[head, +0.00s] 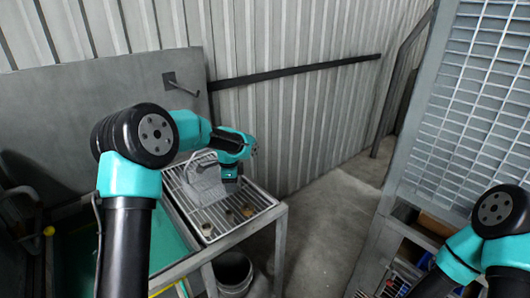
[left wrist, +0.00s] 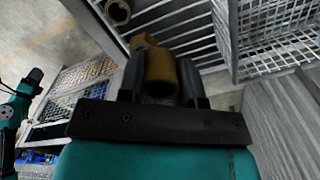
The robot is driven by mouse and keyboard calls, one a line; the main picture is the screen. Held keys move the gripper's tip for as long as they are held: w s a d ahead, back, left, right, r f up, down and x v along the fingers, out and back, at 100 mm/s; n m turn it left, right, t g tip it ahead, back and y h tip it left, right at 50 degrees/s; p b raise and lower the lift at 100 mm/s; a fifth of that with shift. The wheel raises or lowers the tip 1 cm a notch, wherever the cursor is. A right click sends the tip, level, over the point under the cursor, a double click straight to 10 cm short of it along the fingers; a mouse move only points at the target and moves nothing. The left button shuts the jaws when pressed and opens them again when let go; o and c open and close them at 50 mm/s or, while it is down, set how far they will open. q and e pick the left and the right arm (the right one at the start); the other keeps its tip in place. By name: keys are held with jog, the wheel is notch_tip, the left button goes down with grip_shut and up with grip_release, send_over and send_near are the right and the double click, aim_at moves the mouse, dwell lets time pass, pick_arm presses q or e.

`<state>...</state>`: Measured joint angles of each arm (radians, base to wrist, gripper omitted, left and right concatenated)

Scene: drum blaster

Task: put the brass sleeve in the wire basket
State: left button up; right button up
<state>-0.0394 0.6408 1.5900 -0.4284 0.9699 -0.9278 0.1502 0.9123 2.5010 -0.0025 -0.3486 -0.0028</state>
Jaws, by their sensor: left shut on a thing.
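My left gripper (left wrist: 161,78) is shut on the brass sleeve (left wrist: 158,66), a dull gold tube held between its two dark fingers with its open end toward the wrist camera. In the head view the left gripper (head: 229,184) points down over the wire rack, at the right side of the wire basket. The wire basket (head: 203,184) is a small grey mesh box on the rack; it also shows at the upper right of the left wrist view (left wrist: 275,40). The sleeve is apart from the basket and cannot be made out in the head view. My right gripper is outside the frames.
A grey bucket (head: 233,272) stands below. A corrugated wall (head: 300,110) is close behind. A mesh panel (head: 470,110) stands at right, with open floor between.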

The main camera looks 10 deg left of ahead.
pick_arm(q)
jog(key=shift+s+d+f+n, duration=0.5)
jog(key=shift+s+d+n, duration=0.75)
jog(key=shift+d+n, duration=0.45)
jog(key=shift+s+d+f+n, duration=0.45)
jog(key=shift+s+d+n, duration=0.75)
jog(key=shift+d+n, duration=0.5)
jog(key=shift+s+d+f+n, duration=0.5)
jog(key=shift+s+d+n, duration=0.85)
jog(key=shift+n, duration=0.55)
jog(key=shift+w+d, duration=0.1)
jog(key=s+a+f+n, duration=0.1)
jog(key=s+a+n, duration=0.2)
jog(key=s, duration=0.4)
jog(key=shift+f, duration=0.4)
jog(key=shift+a, duration=0.1)
